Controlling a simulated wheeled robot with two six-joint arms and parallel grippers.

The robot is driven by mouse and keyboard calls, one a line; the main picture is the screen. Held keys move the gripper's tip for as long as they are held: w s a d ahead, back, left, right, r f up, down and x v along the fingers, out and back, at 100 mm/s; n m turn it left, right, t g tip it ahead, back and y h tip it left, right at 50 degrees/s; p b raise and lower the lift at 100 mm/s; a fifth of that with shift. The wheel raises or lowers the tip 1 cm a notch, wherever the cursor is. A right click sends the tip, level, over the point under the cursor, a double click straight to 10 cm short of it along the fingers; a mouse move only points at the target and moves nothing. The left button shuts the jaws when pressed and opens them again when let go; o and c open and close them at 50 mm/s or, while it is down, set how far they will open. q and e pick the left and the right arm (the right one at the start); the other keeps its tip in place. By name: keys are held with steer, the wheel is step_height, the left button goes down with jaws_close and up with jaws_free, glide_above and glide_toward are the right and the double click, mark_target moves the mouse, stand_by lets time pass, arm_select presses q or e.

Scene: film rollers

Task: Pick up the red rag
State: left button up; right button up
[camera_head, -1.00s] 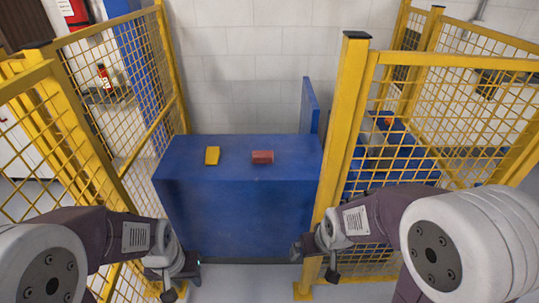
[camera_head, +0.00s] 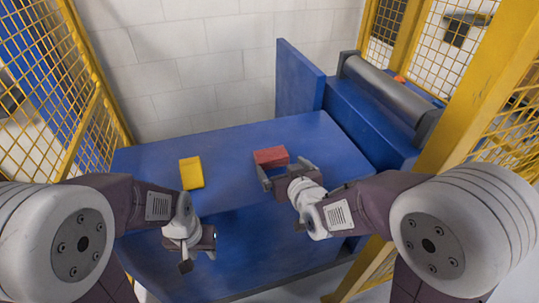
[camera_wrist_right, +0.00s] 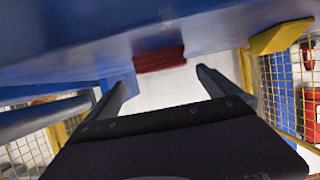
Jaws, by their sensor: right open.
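The red rag (camera_head: 270,156) is a folded block lying on top of the blue bench (camera_head: 235,140). My right gripper (camera_head: 287,171) is open, just on the near side of the rag, with its fingers spread towards it. In the right wrist view the rag (camera_wrist_right: 159,60) shows beyond and between the open fingers (camera_wrist_right: 160,80), with nothing between them. I cannot tell whether a finger touches the rag. My left gripper (camera_head: 200,256) hangs low in front of the bench, away from the rag; its opening is unclear.
A yellow folded cloth (camera_head: 191,173) lies on the bench left of the rag. A blue upright panel (camera_head: 299,78) and a grey roller (camera_head: 388,92) stand to the right. Yellow mesh fences (camera_head: 92,75) flank both sides. The bench top between the cloths is clear.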

mark_target(272, 156)
steer(key=w+p, duration=0.1)
steer(key=p, duration=0.3)
steer(key=shift+w+a, duration=0.15)
steer(key=shift+w, duration=0.05)
steer(key=shift+w+a+f+b, duration=0.3)
steer(key=shift+w+f+b, duration=0.15)
steer(key=shift+w+f, duration=0.3)
steer(key=b+x, duration=0.1)
steer(key=x, duration=0.4)
steer(key=shift+w+a+f, duration=0.15)
steer(key=shift+a+f, duration=0.05)
steer(key=shift+f, duration=0.05)
steer(key=shift+r, duration=0.1)
steer(key=c, duration=1.1)
steer(key=shift+r+p, duration=0.3)
steer(key=shift+r, duration=0.2)
steer(key=r, duration=0.2)
steer(key=d+r+p, duration=0.1)
steer(key=r, duration=0.1)
steer(key=s+d+r+p, duration=0.25)
steer(key=d+r, duration=0.35)
steer(key=d, duration=0.5)
steer(key=r+p, duration=1.5)
steer(key=shift+w+a+p, duration=0.2)
steer(key=shift+w+p, duration=0.1)
steer(key=shift+w, duration=0.1)
